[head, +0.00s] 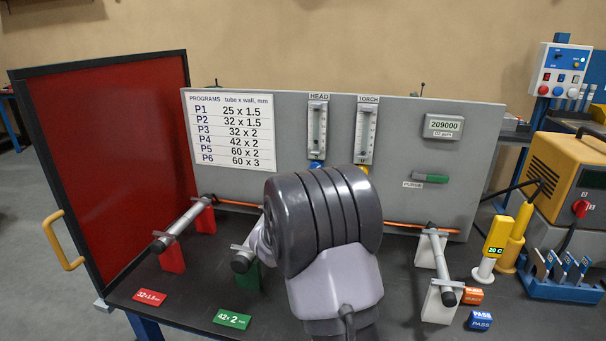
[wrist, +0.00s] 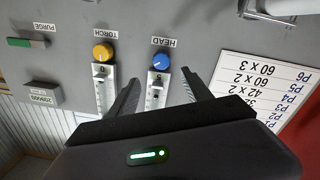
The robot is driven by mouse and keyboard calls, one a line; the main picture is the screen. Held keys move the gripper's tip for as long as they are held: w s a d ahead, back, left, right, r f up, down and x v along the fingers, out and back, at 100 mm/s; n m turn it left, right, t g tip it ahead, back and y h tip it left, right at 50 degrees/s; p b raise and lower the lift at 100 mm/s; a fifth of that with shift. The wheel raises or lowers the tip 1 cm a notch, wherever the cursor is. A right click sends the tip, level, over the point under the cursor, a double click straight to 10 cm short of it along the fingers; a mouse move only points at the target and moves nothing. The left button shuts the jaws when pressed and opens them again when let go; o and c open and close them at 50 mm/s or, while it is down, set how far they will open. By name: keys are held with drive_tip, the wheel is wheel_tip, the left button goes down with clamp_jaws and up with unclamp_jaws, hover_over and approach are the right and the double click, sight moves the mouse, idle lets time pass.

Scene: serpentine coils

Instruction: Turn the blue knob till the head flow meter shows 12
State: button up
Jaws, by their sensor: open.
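The blue knob (head: 316,164) sits below the HEAD flow meter (head: 317,128) on the grey panel (head: 460,145). In the wrist view, which is upside down, the blue knob (wrist: 161,62) shows beyond my gripper (wrist: 161,86). My gripper's two fingers are apart, with nothing between them but the view of the meter (wrist: 157,92) behind. The knob appears just beyond the fingertips and clear of them. The meter's float and exact reading are too small to tell. In the head view my own arm hides the fingers.
The yellow TORCH knob (wrist: 103,53) is close beside the blue one, under the TORCH meter (head: 366,130). A green PURGE lever (head: 431,178) and a 209000 display (head: 443,126) are to the right. A program chart (head: 233,132) is left. Tubes on stands occupy the bench front.

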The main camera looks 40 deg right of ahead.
sight(317, 166)
drive_tip(key=b+x, duration=0.1)
drive_tip(key=x, duration=1)
drive_tip(key=shift+w, duration=0.25)
drive_tip(key=shift+c, duration=0.2)
clamp_jaws()
drive_tip(key=shift+b, duration=0.3)
drive_tip(key=shift+m+y+b, duration=0.3)
drive_tip(key=shift+m+b, duration=1.25)
drive_tip(key=shift+m, duration=2.05)
